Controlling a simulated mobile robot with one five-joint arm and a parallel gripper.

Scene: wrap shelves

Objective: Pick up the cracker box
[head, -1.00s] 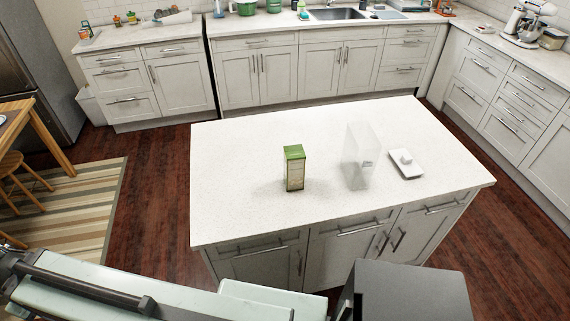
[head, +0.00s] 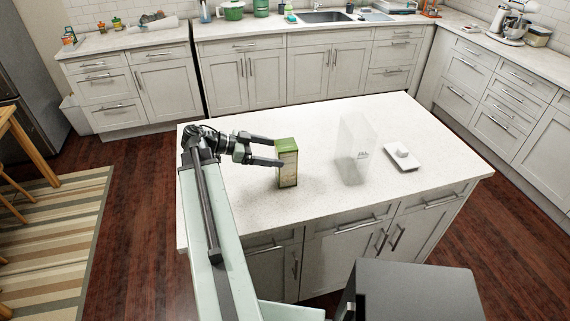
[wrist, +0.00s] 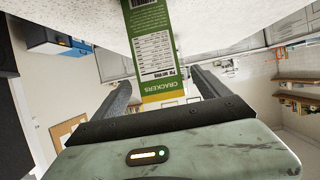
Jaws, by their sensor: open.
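The cracker box (head: 287,164) stands upright on the white island counter, with a green top and a green and tan side. In the wrist view the box (wrist: 154,45) shows its green side with "CRACKERS" lettering and a white label panel. My gripper (head: 280,151) reaches in from the left at the box. Its two fingers are apart, and in the wrist view the gripper (wrist: 160,88) has one finger on either side of the box's near end. I cannot tell whether either finger touches the box.
A clear upright container (head: 353,150) stands on the island (head: 330,115), right of the box. A white dish with a small white block (head: 401,156) lies further right. The counter behind the box is clear. Cabinets line the back and right walls.

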